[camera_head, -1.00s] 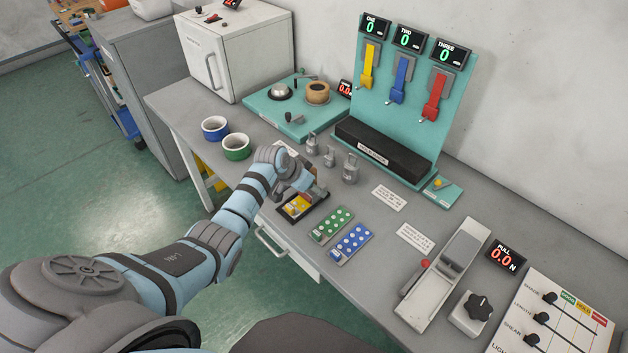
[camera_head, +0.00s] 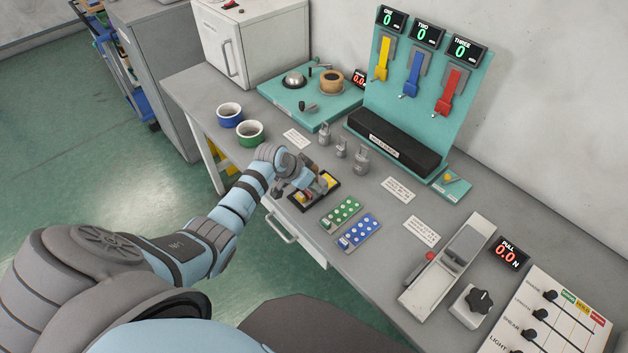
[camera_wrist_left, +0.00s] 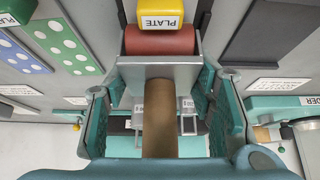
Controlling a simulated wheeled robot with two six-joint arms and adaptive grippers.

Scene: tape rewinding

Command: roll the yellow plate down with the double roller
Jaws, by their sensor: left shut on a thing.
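My left gripper (camera_head: 303,180) is over the tray's left part. In the left wrist view its fingers (camera_wrist_left: 160,125) are shut around the brown handle (camera_wrist_left: 160,125) of the double roller. The roller's red cylinder (camera_wrist_left: 160,41) sits directly beside the yellow plate (camera_wrist_left: 160,15), whose end reads PLATE; I cannot tell if they touch. A second roller cylinder is not visible. My right gripper is not in view.
Green (camera_head: 341,212) and blue (camera_head: 358,232) dotted plates lie right of the tray. Metal weights (camera_head: 361,159) stand behind it. A bench-top track device (camera_head: 447,265) is at the right.

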